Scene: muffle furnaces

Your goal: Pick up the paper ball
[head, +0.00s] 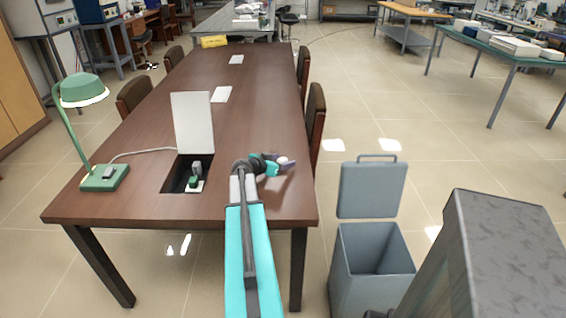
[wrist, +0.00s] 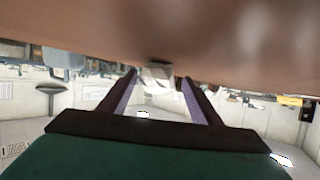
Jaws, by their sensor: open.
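A small whitish crumpled lump, apparently the paper ball (wrist: 157,75), shows between the two finger tips in the wrist view, close to the brown table surface (head: 180,205). In the head view, a white patch (head: 283,160) shows at my gripper (head: 287,163), near the table's right edge; it is too small to tell its shape there. My gripper (wrist: 158,80) is open, with a finger on either side of the lump and gaps visible beside it. I cannot tell whether either finger touches it.
A grey bin (head: 372,262) with its lid raised stands on the floor right of the table. A green lamp (head: 104,178) and an opened table socket hatch with an upright white panel (head: 193,122) are to the left.

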